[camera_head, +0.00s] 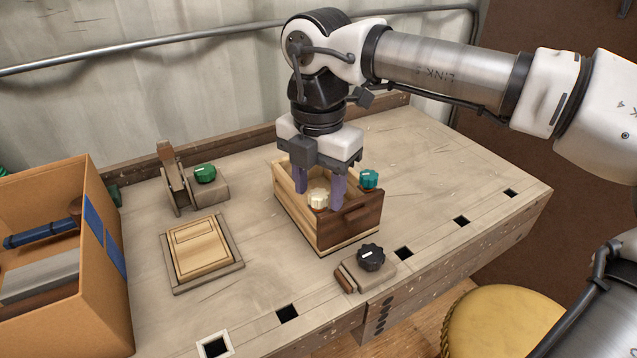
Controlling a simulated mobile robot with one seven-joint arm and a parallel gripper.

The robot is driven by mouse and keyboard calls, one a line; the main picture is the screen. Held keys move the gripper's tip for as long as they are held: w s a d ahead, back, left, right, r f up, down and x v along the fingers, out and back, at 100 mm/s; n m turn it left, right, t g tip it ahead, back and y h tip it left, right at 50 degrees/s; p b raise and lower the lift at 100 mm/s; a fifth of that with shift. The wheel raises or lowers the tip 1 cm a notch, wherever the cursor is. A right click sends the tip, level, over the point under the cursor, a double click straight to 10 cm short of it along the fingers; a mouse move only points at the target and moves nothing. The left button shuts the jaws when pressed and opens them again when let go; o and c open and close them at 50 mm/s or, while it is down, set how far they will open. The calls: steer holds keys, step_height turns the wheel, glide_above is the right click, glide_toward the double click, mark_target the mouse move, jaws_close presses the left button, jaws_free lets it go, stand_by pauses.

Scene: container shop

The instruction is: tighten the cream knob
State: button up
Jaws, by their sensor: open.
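The cream knob (318,198) is ribbed and sits at the wooden box (310,232) on the workbench. My gripper (320,189) points down over the box, with its purple fingers open. One finger is to the left of the cream knob and one to the right. I cannot tell whether either finger touches the knob. The gripper hides part of the box's inside and its far wall.
A teal knob (369,179) is close by at the box's right. A black knob (371,257) is near the bench's front edge, and a green knob (205,174) is at the left. A cardboard box (100,300) stands far left. The bench (450,180) is clear at right.

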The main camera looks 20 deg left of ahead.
mark_target(318, 194)
step_height(318, 194, up, 14)
steer(key=p, duration=0.2)
steer(key=shift+f, duration=0.15)
stand_by(0.5)
